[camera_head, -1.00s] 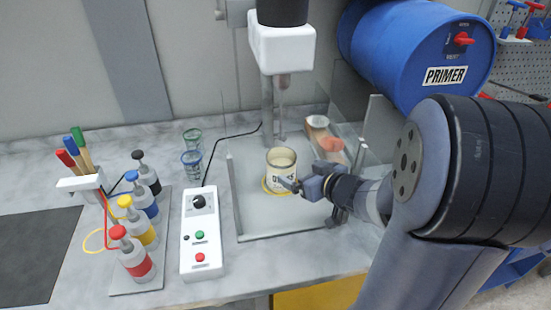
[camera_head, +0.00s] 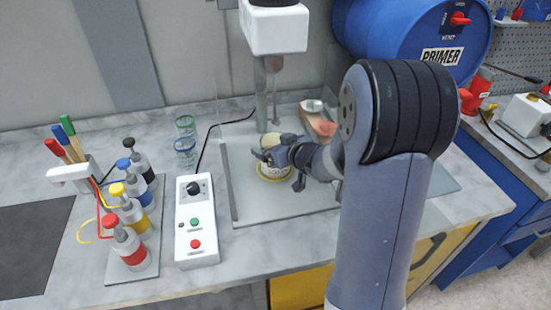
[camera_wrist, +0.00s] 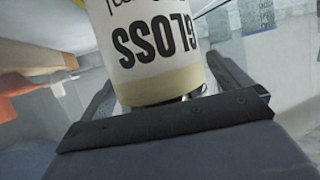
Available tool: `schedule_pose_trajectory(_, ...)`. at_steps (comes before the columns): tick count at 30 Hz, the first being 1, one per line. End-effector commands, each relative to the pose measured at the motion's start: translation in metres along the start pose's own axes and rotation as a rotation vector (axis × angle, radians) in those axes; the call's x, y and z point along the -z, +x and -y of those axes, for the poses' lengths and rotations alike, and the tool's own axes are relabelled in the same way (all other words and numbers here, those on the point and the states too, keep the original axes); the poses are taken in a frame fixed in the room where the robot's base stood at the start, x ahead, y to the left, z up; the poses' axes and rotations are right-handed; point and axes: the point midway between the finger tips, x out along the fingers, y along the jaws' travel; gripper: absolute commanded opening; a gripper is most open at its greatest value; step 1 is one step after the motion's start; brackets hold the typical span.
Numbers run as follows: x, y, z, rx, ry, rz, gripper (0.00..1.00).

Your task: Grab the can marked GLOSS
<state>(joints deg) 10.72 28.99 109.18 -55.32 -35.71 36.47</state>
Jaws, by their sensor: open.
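The GLOSS can (camera_head: 271,172) is cream with a white label and black lettering. It stands upright on the plate under the mixer head in the head view, partly hidden by my gripper (camera_head: 279,168). In the wrist view the can (camera_wrist: 157,40) fills the top middle, its GLOSS lettering upside down. My gripper (camera_wrist: 162,75) is open, with one finger on each side of the can. I cannot tell whether either finger touches it.
The white mixer head (camera_head: 274,28) hangs above the can. A control box (camera_head: 196,222) and pump bottles (camera_head: 127,243) stand left. An orange-and-white object (camera_head: 318,123) and the blue PRIMER drum (camera_head: 385,38) are behind right.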

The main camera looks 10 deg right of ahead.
Motion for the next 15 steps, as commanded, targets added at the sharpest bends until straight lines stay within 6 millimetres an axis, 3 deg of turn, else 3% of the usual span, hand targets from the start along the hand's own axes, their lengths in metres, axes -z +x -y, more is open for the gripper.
schedule_pose_trajectory(5,0.0003,0.0001,0.0000,0.000,0.000,-0.001,0.98)
schedule_pose_trajectory(15,0.0004,-0.0001,0.0000,0.000,-0.001,-0.001,0.71)
